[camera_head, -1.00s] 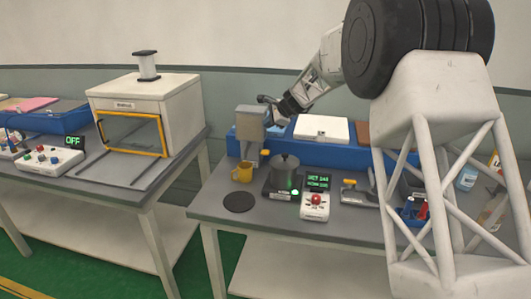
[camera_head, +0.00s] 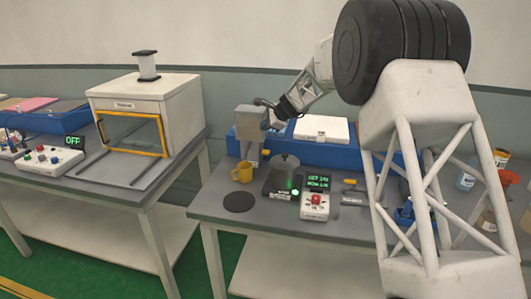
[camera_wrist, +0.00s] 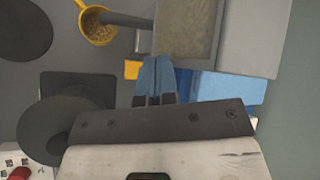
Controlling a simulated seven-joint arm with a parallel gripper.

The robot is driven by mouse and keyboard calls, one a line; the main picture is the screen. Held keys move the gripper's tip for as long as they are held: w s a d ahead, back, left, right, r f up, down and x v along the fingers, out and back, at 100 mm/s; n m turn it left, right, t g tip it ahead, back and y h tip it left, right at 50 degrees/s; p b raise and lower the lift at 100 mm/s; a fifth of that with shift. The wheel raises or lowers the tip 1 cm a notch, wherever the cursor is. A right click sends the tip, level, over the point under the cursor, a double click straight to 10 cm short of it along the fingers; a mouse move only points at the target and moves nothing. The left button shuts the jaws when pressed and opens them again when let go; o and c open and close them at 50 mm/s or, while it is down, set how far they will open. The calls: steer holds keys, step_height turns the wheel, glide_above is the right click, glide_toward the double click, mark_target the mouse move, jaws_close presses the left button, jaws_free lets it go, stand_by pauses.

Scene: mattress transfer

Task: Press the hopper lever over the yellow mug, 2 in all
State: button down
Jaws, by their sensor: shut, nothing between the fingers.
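The yellow mug (camera_head: 242,172) stands on the right-hand table below the grey hopper (camera_head: 250,122). In the wrist view the mug (camera_wrist: 84,22) has tan grains in it, and a dark spout reaches over its mouth. The hopper (camera_wrist: 188,30) is open on top and holds grains. The yellow lever (camera_head: 265,153) sticks out low on the hopper's side. In the wrist view the lever (camera_wrist: 132,69) lies just left of my fingertips. My gripper (camera_wrist: 155,70) is shut and empty, with blue fingertips beside the hopper. Whether it touches the lever is unclear.
A dark pot (camera_head: 285,172) on a hot plate and a control box with a red button (camera_head: 315,206) stand right of the mug. A black disc (camera_head: 239,202) lies in front. A blue bin (camera_head: 340,152) is behind. A white oven (camera_head: 150,108) stands on the left table.

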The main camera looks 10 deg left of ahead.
mark_target(263, 151)
steer(key=shift+f, duration=4)
steer(key=shift+f, duration=1.6)
stand_by(1.1)
steer(key=shift+r, duration=1.6)
